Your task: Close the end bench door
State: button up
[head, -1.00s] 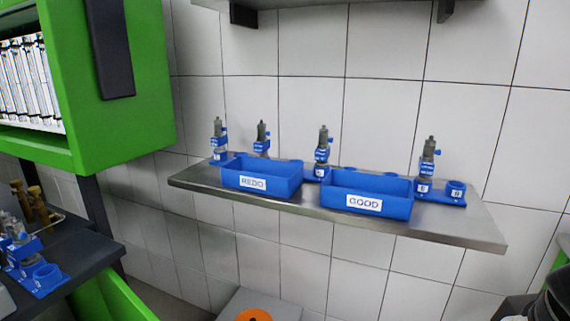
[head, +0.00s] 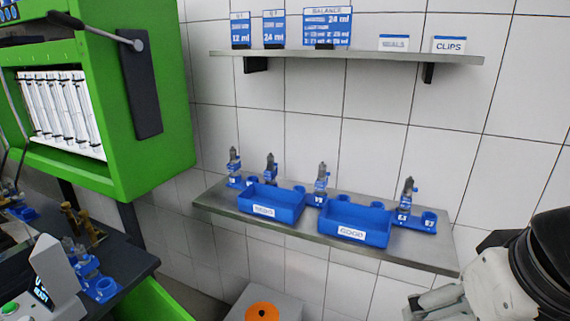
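A green panel (head: 162,300) slants out below the dark bench top (head: 130,262) at the lower left in the head view. It looks like the bench door standing open, but only its upper part shows. Its lower part, and any handle or hinge, are outside the picture. My arm (head: 490,285), white and black, enters at the lower right, well apart from the green panel.
A green cabinet (head: 165,160) with glass tubes overhangs the bench. A metal shelf (head: 425,255) holds two blue bins and several pumps. A grey box (head: 285,308) with an orange disc stands below. An upper shelf (head: 350,58) carries signs.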

jog(key=w+a+f+b, duration=0.1)
jog(key=w+f, duration=0.1)
jog(key=w, duration=0.1)
jog(key=w+a+f+m+g+b, duration=0.1)
jog(key=w+a+f+b, duration=0.1)
jog(key=w, duration=0.1)
jog(key=w+a+f+g+y+b, duration=0.1)
jog(key=w+f+b, duration=0.1)
jog(key=w, duration=0.1)
jog(key=shift+w+a+f+m, duration=0.15)
jog(key=shift+w+a+m, duration=0.15)
jog(key=shift+a, duration=0.1)
grip_shut()
jog(key=w+a+f+m+g+y+b, duration=0.1)
jog(key=w+a+f+m+g+b, duration=0.1)
jog(key=w+a+f+b, duration=0.45)
jog(key=w+a+f+m+g+b, duration=0.2)
jog(key=w+a+f, duration=0.35)
jog(key=f, duration=0.75)
jog(key=w+a+f+m+g+y+b, duration=0.15)
jog(key=w+a+f+b, duration=0.25)
jog(key=a+f, duration=0.5)
jog(key=s+a+f+b, duration=0.3)
jog(key=s+f, duration=0.3)
jog(key=f, duration=0.4)
jog(key=shift+s+f+h, duration=0.2)
jog(key=shift+s+h, duration=0.2)
jog(key=shift+h, duration=0.05)
